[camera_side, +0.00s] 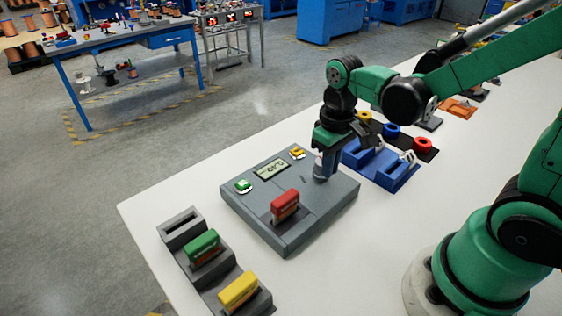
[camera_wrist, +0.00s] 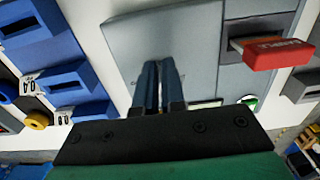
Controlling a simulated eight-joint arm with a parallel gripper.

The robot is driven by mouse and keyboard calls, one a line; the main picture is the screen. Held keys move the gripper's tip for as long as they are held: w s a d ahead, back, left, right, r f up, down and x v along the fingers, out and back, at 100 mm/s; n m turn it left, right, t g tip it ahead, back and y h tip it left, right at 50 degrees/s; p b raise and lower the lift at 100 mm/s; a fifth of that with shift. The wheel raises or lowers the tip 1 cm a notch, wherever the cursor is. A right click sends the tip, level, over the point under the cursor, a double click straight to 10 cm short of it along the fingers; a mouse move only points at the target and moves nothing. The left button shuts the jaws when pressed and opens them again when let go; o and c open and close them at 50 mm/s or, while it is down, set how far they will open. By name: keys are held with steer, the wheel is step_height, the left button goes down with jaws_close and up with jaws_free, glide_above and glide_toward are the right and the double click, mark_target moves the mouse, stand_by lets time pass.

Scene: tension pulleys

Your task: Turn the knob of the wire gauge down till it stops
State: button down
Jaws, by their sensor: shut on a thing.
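The wire gauge is a flat grey box (camera_side: 262,222) on the white table in the side view, with a small display (camera_side: 271,168) whose digits are too small to read surely. A red block (camera_side: 285,205) stands in its slot, and it also shows in the wrist view (camera_wrist: 278,53). My gripper (camera_side: 321,176) points down at the gauge's right part, shut on the knob. In the wrist view my two dark fingers (camera_wrist: 160,85) are close together over the grey top. The fingers mostly hide the knob, so its turn angle cannot be told.
A green button (camera_side: 243,186) and a yellow part (camera_side: 297,153) sit on the gauge's far edge. A grey stepped rack (camera_side: 183,229) holds green (camera_side: 202,246) and yellow (camera_side: 238,291) blocks at the front left. Blue holders (camera_side: 384,172) stand close right of my gripper.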

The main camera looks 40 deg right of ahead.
steer(key=shift+s+a+r, duration=0.15)
steer(key=shift+s, duration=0.2)
steer(key=shift+r, duration=2.85)
steer(key=shift+w+d+f, duration=0.1)
steer(key=shift+d+f, duration=0.35)
steer(key=shift+f, duration=0.55)
steer(key=shift+d+f, duration=0.45)
steer(key=shift+f, duration=0.55)
steer(key=shift+w+d+f, duration=0.1)
steer(key=shift+d+f, duration=0.35)
steer(key=shift+f, duration=0.55)
steer(key=shift+w+a, duration=0.15)
steer(key=shift+w, duration=0.05)
steer(key=shift+s+a, duration=0.1)
steer(key=shift+a, duration=0.35)
steer(key=shift+a, duration=0.5)
